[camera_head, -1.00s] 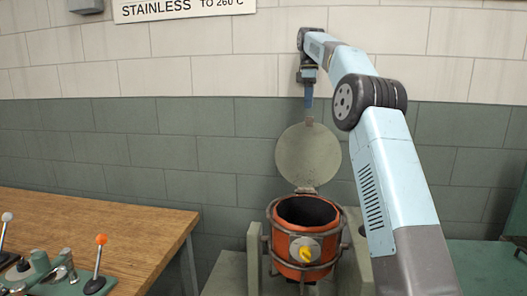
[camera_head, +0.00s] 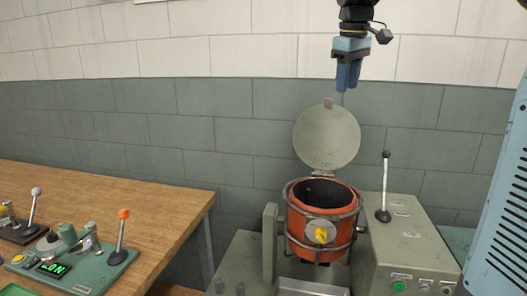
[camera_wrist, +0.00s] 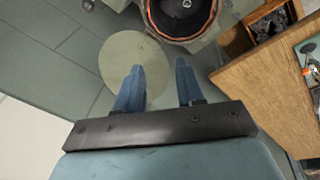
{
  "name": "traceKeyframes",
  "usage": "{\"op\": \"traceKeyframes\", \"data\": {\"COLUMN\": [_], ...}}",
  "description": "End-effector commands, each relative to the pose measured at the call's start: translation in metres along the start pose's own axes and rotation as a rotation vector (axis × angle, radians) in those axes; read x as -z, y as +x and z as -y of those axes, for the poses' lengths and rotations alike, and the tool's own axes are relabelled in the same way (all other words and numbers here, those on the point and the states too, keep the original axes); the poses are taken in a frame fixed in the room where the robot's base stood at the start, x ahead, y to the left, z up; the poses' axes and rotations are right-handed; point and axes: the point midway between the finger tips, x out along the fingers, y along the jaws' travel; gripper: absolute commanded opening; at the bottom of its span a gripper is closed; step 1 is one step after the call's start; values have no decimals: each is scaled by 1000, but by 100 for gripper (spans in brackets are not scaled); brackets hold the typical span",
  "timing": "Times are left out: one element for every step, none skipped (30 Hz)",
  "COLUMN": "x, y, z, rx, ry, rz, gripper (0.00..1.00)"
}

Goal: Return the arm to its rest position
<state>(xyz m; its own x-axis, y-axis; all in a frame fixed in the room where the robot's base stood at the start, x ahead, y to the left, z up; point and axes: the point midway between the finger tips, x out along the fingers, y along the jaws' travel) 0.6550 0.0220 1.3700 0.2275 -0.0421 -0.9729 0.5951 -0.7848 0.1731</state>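My gripper (camera_head: 348,78) hangs pointing down in front of the wall, above the raised round lid of the orange pot. In the wrist view its two blue fingers (camera_wrist: 158,90) stand apart with nothing between them. My arm's pale blue link (camera_head: 505,200) shows at the right edge of the head view. The orange pot (camera_head: 318,225) sits in its frame with its grey lid (camera_head: 327,137) standing open; pot and lid also show at the top of the wrist view.
A wooden bench (camera_head: 150,205) at left carries a green device (camera_head: 75,262) with an orange-knobbed lever and a lit display. A grey control box (camera_head: 405,240) with a black-knobbed lever and buttons stands right of the pot. The space around the gripper is clear.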

Motion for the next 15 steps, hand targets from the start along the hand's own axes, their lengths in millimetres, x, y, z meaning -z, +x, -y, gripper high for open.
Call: {"op": "traceKeyframes", "data": {"x": [-15,-22,-32,-40,-48,-58,-66,-74,-84,-92,-100,-110,-118,-126,-137], "y": [0,2,3,5,7,10,13,16,19,22,26,31,34,38,44], "z": [10,15,22,27,32,40,45,50,57,63,68,75,80,86,93], "rx": [-8,-14,-19,-23,-27,-32,-36,-38,-43,-45,-48,-50,-52,-54,-55], "ry": [31,52,79,99,121,148,168,189,216,237,258,286,307,328,356], "rz": [-11,-18,-27,-34,-41,-51,-59,-66,-77,-84,-93,-103,-112,-121,-132], "gripper": [38,38,38,38,38,38,38,38,38,38,38,38,38,38,38]}}
